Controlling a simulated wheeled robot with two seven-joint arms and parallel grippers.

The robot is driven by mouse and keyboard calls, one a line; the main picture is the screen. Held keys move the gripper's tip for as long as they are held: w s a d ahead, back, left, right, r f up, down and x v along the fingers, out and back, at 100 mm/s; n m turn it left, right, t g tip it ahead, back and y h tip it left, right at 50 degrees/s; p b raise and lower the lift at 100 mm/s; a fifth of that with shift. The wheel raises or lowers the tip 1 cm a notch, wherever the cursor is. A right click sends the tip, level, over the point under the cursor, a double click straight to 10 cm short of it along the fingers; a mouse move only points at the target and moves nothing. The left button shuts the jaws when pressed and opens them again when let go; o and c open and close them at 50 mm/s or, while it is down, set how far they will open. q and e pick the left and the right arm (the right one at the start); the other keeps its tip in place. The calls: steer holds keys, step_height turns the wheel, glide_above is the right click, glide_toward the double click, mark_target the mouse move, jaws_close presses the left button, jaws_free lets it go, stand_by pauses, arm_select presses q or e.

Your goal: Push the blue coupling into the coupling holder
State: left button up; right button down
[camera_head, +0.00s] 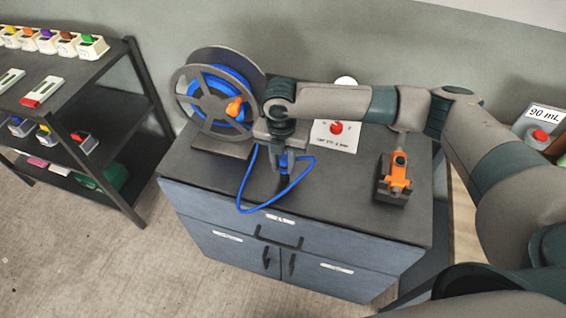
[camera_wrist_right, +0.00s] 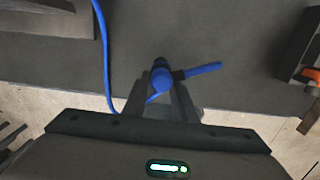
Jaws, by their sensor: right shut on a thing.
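The blue coupling (camera_head: 284,163) is held between the fingers of my right gripper (camera_head: 283,168), above the dark top of the cabinet. In the right wrist view the coupling (camera_wrist_right: 162,79) shows between the fingertips, with a blue hose joined to it. A dark block with an orange clamp-like part (camera_head: 396,178) stands on the right of the cabinet top, apart from the gripper; it may be the coupling holder. Its edge shows at the right of the wrist view. My left gripper is not in view.
A hose reel (camera_head: 215,92) with blue hose stands at the back left of the cabinet (camera_head: 270,234). A white panel with a red knob (camera_head: 335,134) lies behind. A shelf rack (camera_head: 130,85) stands left. Cabinet top between gripper and block is clear.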

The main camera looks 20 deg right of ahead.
steer(key=shift+p, duration=0.4)
steer(key=shift+f, duration=0.45)
stand_by(0.6)
steer(key=c, duration=1.4)
jaws_free()
steer(key=shift+o, duration=0.2)
steer(key=shift+r, duration=0.15)
steer(key=shift+r+b, duration=0.4)
steer(key=shift+r, duration=0.15)
step_height(320, 180, up, 16)
steer(key=b, duration=0.4)
steer(key=shift+s+a, duration=0.25)
